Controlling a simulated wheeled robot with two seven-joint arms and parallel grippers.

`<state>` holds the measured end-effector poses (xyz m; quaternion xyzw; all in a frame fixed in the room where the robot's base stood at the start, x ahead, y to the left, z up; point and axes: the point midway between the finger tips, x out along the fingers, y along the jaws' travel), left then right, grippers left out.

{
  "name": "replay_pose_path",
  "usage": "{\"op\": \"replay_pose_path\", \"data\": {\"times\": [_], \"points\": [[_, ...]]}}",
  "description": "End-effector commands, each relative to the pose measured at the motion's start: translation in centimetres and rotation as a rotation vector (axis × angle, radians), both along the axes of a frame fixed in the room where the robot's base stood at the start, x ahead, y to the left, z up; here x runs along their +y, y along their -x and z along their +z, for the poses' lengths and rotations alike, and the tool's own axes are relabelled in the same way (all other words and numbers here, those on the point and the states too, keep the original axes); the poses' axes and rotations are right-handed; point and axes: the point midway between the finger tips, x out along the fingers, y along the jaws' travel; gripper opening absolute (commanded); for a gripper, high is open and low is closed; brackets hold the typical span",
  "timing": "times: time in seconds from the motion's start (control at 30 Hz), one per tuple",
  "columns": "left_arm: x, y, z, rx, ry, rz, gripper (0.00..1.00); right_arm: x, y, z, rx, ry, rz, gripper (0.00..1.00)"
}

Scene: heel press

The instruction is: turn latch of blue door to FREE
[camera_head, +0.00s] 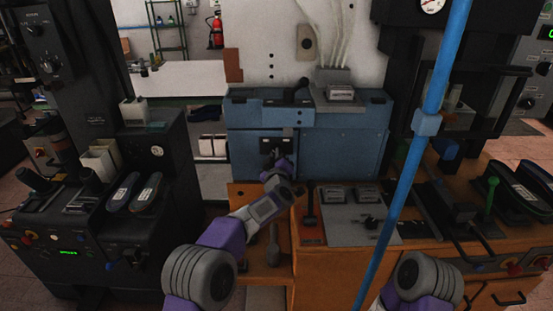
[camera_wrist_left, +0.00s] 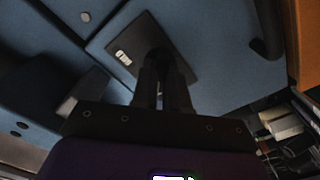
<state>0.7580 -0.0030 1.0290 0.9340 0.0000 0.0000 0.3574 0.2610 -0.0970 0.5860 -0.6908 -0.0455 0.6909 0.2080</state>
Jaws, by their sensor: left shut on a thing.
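The blue door (camera_head: 250,172) is on the front of the blue cabinet in the middle of the head view. Its latch has a dark plate (camera_wrist_left: 137,38) with a small white label (camera_wrist_left: 123,58), seen in the wrist view. My left gripper (camera_head: 273,154) reaches the door front and is shut on the latch. In the wrist view its fingers (camera_wrist_left: 162,72) meet the plate and hide most of the latch handle. The label's text is too small to read, so I cannot tell the latch's position. My right gripper is out of view.
A blue pole (camera_head: 407,180) slants across the right of the head view. An orange bench (camera_head: 340,262) with a grey panel stands in front of the cabinet to the right. A black machine (camera_head: 130,235) with shoe-like parts stands at the left.

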Motion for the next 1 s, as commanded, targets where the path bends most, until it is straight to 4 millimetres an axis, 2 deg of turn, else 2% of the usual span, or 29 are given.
{"op": "replay_pose_path", "data": {"times": [0.23,0.7,0.73,0.87,1.0], "points": [[0.07,-0.02,0.06,-0.001,0.062,0.001,0.0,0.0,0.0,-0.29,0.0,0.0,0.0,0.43],[0.06,-0.01,0.1,-0.001,0.072,0.001,0.0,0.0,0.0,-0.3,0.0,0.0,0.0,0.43],[0.05,-0.01,0.09,-0.001,0.072,0.001,0.18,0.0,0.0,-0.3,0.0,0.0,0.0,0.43],[0.04,-0.01,0.07,-0.001,0.071,0.001,0.38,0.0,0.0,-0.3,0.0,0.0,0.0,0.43],[0.03,-0.01,0.04,-0.001,0.071,0.001,0.39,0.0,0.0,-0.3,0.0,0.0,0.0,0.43]]}}
